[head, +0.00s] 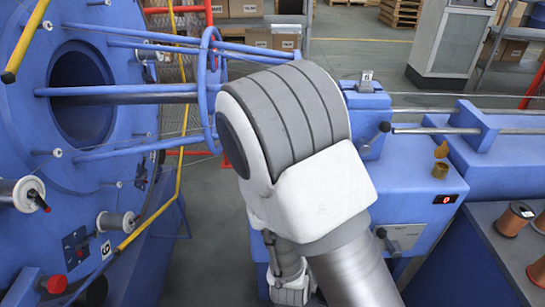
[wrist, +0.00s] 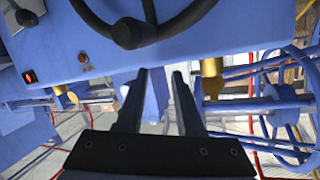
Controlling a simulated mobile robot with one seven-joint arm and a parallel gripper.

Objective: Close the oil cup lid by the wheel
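In the wrist view a black handwheel (wrist: 135,33) is on the blue housing at the top. A brass oil cup (wrist: 211,80) stands at the housing's edge, right of my fingers; I cannot tell how its lid sits. My gripper (wrist: 160,73) is open and empty, its two dark fingers apart, with the cup just beside the right finger and outside the gap.
A red-lit display (head: 444,199) is below the second cup. The large blue strander disc (head: 60,180) with rods and a ring guide (head: 208,80) stands left. Copper spools (head: 514,219) stand on the right bench. A black knob (head: 384,126) juts from the housing.

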